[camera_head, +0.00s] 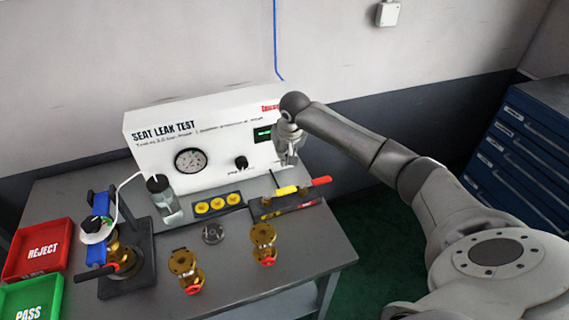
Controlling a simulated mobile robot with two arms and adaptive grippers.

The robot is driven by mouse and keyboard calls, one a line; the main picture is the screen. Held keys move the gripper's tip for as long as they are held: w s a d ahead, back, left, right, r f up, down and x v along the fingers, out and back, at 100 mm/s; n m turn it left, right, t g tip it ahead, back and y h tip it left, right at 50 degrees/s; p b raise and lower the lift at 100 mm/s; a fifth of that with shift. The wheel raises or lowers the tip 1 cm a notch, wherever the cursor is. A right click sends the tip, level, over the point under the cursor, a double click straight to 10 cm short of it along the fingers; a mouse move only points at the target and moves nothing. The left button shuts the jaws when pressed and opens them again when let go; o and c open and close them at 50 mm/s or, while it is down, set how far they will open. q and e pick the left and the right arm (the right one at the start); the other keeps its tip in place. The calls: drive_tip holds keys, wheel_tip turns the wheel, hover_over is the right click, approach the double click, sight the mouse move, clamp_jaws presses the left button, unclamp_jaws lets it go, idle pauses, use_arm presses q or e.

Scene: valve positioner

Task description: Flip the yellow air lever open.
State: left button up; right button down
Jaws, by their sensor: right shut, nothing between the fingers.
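A white test box marked "SEAT LEAK TEST" (215,150) stands at the back of the grey table. My right gripper (288,163) points down in front of the right part of its face, shut and empty. It covers part of the box front there, and no lever shows clearly on the box. A yellow handle-like piece (285,190) lies just below the gripper, by a dark holder, next to a red handle (320,181). I cannot tell whether the yellow piece is the air lever. The gripper looks apart from it. My left gripper is out of view.
Two brass valves (185,268) (263,240) stand on the table front. A blue clamp fixture (97,240) and a clear cylinder (163,200) stand left. Red "REJECT" (40,250) and green "PASS" (28,303) trays lie far left. Blue drawers (520,150) stand right.

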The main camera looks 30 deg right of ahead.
sight(279, 193)
drive_tip(key=p+x, duration=0.1)
drive_tip(key=x, duration=0.7)
drive_tip(key=shift+w+f, duration=0.1)
drive_tip(key=shift+f, duration=0.2)
drive_tip(key=s+p, duration=0.2)
drive_tip(key=s, duration=0.1)
drive_tip(key=shift+a+r, duration=0.1)
drive_tip(key=shift+a, duration=0.2)
drive_tip(key=shift+s+a+p, duration=0.15)
drive_tip(key=shift+s+p, duration=0.25)
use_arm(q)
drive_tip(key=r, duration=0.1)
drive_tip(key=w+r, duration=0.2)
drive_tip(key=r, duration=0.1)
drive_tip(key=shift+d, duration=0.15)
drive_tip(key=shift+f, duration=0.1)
use_arm(e)
drive_tip(key=shift+w+f, duration=0.1)
drive_tip(key=shift+f, duration=0.1)
